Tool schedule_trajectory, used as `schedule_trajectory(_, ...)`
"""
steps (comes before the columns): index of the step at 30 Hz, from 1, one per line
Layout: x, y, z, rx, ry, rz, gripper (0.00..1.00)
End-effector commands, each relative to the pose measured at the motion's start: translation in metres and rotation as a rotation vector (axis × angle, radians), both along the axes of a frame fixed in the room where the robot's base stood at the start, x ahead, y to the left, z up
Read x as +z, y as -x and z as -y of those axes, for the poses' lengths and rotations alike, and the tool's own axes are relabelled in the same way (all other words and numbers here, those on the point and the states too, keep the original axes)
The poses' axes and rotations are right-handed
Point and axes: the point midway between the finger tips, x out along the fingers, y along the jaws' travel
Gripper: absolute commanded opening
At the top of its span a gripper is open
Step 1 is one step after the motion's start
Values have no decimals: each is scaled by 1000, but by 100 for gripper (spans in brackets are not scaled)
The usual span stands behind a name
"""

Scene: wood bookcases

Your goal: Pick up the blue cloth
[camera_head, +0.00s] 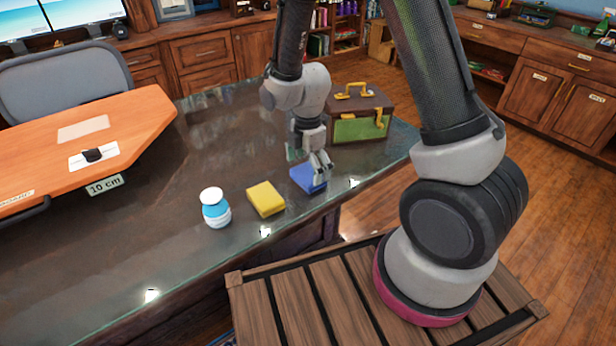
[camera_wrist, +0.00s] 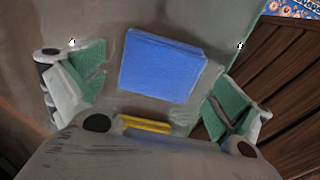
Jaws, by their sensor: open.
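The blue cloth (camera_head: 306,179) is a folded block lying on the dark glossy counter, near its front edge. My gripper (camera_head: 319,172) is right above it in the head view and hides part of it. In the wrist view the cloth (camera_wrist: 163,64) lies between and beyond the two green-padded fingers of my gripper (camera_wrist: 152,88). The fingers are spread wide and nothing is between them in their grasp. I cannot tell the exact height of the fingertips above the cloth.
A yellow cloth (camera_head: 266,199) lies just left of the blue one, and a blue-and-white bottle (camera_head: 215,208) stands further left. A brown and green case (camera_head: 359,115) stands behind, to the right. The counter (camera_head: 130,235) is clear at the front left.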

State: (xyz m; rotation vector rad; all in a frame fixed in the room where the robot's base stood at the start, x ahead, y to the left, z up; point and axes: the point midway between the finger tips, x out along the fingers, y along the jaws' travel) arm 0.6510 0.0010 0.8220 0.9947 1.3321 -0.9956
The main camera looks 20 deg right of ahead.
Motion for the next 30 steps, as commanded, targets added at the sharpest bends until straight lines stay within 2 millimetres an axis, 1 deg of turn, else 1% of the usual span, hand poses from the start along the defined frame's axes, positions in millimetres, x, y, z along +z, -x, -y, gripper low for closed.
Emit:
schedule_trajectory(1,-8,1,0,0,1,-2,100)
schedule_trajectory(4,-15,0,0,0,0,-1,100)
schedule_trajectory(11,-17,0,-1,0,0,1,100)
schedule_trajectory(18,-16,0,0,-1,0,1,60)
schedule_trajectory(26,-16,0,0,-1,0,1,60)
schedule_trajectory(29,-11,0,-1,-1,-1,2,60)
schedule_trajectory(30,-6,-1,-1,-1,-1,3,60)
